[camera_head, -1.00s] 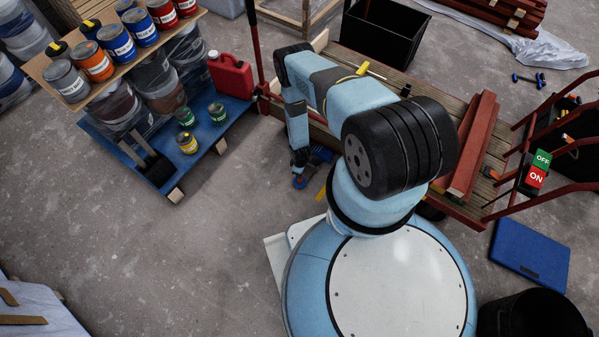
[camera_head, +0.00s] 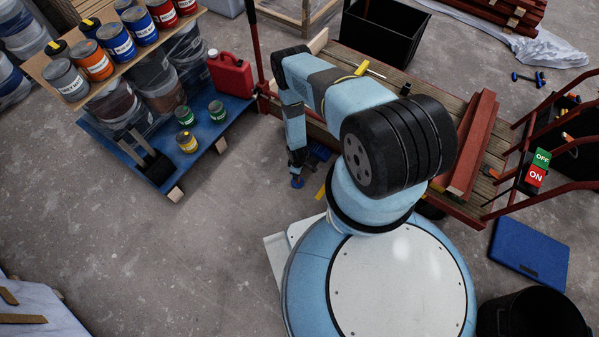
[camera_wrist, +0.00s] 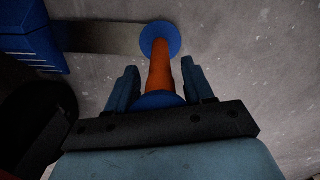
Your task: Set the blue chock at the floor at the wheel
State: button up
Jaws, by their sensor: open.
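The blue chock (camera_head: 318,154) is by the left end of the wooden cart in the head view, partly hidden by my arm. In the wrist view its ridged blue block (camera_wrist: 32,35) is at the upper left. A flat bar runs from it to an orange handle (camera_wrist: 160,68) with a blue disc at each end. My gripper (camera_wrist: 159,74) is open, with one finger on each side of the handle; I cannot tell whether they touch it. In the head view my gripper (camera_head: 297,165) is just above a blue disc. A dark round shape, perhaps the wheel (camera_wrist: 35,125), is at the left.
A blue pallet (camera_head: 205,150) with paint cans and a red canister (camera_head: 231,75) is on the left. The grey floor (camera_head: 225,250) between is clear.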

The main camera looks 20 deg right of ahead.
jog(key=shift+r, duration=0.1)
notch_tip(320, 180, up, 12)
dwell(0.6)
